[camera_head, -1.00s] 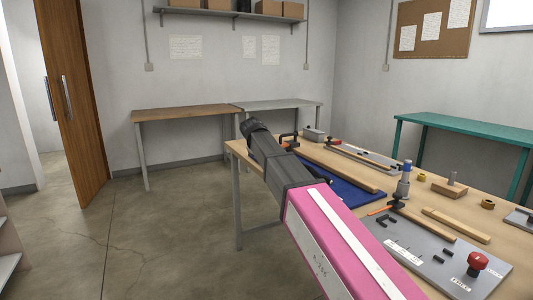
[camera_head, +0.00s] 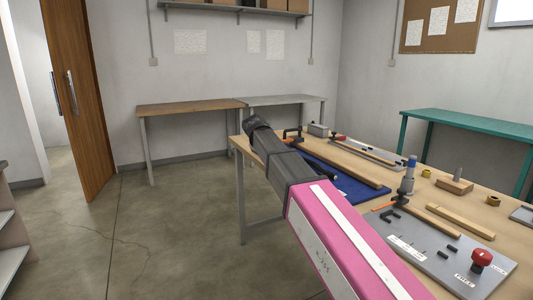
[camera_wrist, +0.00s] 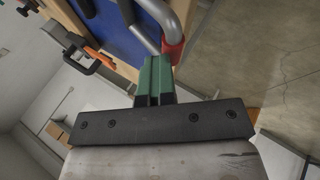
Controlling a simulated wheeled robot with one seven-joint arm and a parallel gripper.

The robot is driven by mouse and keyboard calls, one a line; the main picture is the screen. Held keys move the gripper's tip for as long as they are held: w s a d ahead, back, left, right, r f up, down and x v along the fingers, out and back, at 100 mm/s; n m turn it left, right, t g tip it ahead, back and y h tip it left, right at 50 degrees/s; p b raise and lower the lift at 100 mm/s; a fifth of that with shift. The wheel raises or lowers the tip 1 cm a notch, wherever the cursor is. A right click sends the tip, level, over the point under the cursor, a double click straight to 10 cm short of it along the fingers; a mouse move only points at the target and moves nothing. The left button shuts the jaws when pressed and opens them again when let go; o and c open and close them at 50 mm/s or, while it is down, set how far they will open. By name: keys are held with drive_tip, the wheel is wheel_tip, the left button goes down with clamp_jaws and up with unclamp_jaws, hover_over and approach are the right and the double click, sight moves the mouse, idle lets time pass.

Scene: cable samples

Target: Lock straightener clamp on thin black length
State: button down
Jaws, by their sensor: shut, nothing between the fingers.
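In the wrist view my gripper (camera_wrist: 156,60) shows as two green fingers pressed together, with nothing between them. A black clamp with an orange handle (camera_wrist: 100,56) is to the upper left of the fingers, apart from them. In the head view an orange-and-black clamp (camera_head: 385,206) sits at the near grey board, and a red-handled clamp (camera_head: 340,138) sits on the farther fixture. I cannot tell which is the straightener clamp. The thin black length cannot be made out. My gripper is not discernible in the head view.
A grey bent tube with a red end (camera_wrist: 172,45) is close beyond my fingers. Floor is clear at left.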

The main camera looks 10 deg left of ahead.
wheel_tip(320, 180, up, 4)
drive_tip(key=shift+d+r, duration=0.1)
drive_tip(key=shift+r, duration=0.05)
drive_tip(key=s+a+f+v, duration=0.1)
drive_tip(key=v, duration=0.8)
drive_tip(key=shift+a+r, duration=0.1)
